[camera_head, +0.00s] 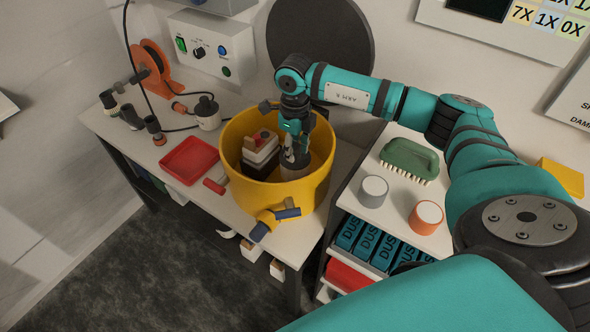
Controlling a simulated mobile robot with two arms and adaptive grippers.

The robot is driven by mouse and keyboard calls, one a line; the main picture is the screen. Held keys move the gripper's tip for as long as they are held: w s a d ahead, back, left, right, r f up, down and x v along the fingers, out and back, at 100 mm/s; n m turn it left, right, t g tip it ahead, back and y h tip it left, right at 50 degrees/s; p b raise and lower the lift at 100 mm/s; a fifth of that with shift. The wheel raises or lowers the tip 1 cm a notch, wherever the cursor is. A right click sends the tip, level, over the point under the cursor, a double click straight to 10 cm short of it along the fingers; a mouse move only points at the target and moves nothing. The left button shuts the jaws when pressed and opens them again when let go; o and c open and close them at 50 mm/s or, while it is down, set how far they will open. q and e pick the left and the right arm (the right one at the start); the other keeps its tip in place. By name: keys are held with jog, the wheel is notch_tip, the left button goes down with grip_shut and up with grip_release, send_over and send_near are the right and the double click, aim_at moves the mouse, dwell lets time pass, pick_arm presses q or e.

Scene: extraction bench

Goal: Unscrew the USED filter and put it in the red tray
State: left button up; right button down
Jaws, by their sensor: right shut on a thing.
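The red tray (188,160) lies empty on the left part of the bench. To its right stands an open yellow tub (316,190). My right gripper (293,156) reaches down into the tub from above. It is shut on a grey cylindrical filter (297,170) inside the tub, at the right. The gripper covers part of the filter, and no USED marking is readable. I cannot tell whether the filter is still screwed in. My left gripper is not in view.
A block-shaped unit (260,155) stands inside the tub beside the filter. A grey cylinder (373,191), an orange cylinder (426,217) and a green brush (408,158) stand on the right shelf. A small red cylinder (215,185) lies between tray and tub.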

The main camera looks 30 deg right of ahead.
jog(key=n+b, duration=0.1)
jog(key=n, duration=0.2)
jog(key=shift+f+n, duration=0.1)
jog(key=shift+n, duration=0.2)
jog(key=shift+n+b, duration=0.35)
jog(key=shift+n, duration=0.85)
jog(key=c, duration=1)
grip_release()
jog(key=shift+o, duration=0.2)
